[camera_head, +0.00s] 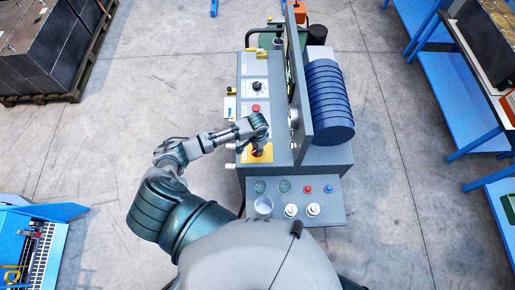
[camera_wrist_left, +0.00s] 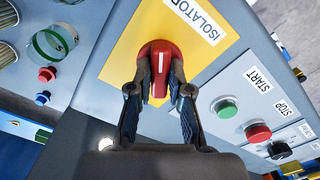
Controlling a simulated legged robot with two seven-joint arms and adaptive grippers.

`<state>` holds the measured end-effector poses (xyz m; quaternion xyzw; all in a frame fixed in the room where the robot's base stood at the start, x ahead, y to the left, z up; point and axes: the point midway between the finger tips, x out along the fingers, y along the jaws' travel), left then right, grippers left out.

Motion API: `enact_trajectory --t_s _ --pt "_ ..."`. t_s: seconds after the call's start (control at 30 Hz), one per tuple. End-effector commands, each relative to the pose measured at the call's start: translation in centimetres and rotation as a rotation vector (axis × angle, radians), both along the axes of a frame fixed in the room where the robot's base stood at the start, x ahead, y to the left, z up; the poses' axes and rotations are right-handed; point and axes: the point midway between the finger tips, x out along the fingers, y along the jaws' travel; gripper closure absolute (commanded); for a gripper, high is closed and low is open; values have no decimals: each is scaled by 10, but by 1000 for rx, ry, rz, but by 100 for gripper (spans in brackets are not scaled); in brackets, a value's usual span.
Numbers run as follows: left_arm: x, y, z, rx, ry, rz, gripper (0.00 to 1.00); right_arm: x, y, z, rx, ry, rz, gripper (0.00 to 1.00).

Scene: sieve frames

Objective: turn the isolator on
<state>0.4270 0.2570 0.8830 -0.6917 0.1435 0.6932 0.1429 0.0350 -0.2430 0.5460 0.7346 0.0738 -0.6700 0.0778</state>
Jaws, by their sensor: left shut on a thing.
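The isolator is a red knob (camera_wrist_left: 160,55) with a white line on its face, mounted on a yellow plate (camera_wrist_left: 125,62) labelled ISOLATOR. In the wrist view the white line runs up and down the picture, tilted relative to the plate's edges. My left gripper (camera_wrist_left: 160,78) is shut on the red knob, one finger on each side of it. In the head view the yellow plate (camera_head: 267,155) is on the grey control panel, partly hidden under my left gripper (camera_head: 257,143). My right gripper is not in view.
Beside the plate are a green START button (camera_wrist_left: 226,108), a red STOP button (camera_wrist_left: 258,132) and a black knob (camera_wrist_left: 279,150). An upright grey panel with a blue ribbed housing (camera_head: 328,100) stands right of the gripper. A lower shelf (camera_head: 320,211) holds cups and buttons.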

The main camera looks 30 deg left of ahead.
Motion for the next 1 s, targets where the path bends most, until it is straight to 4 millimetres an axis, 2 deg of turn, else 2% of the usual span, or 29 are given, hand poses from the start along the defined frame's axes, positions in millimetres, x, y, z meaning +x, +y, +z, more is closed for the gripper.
enact_trajectory --t_s 0.5,0.73,1.0 --pt "2 1 1 3 -4 -440 100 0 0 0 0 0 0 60" --pt "2 2 1 2 -5 -560 100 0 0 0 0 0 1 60" --pt "2 1 1 3 -5 -621 100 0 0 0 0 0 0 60"
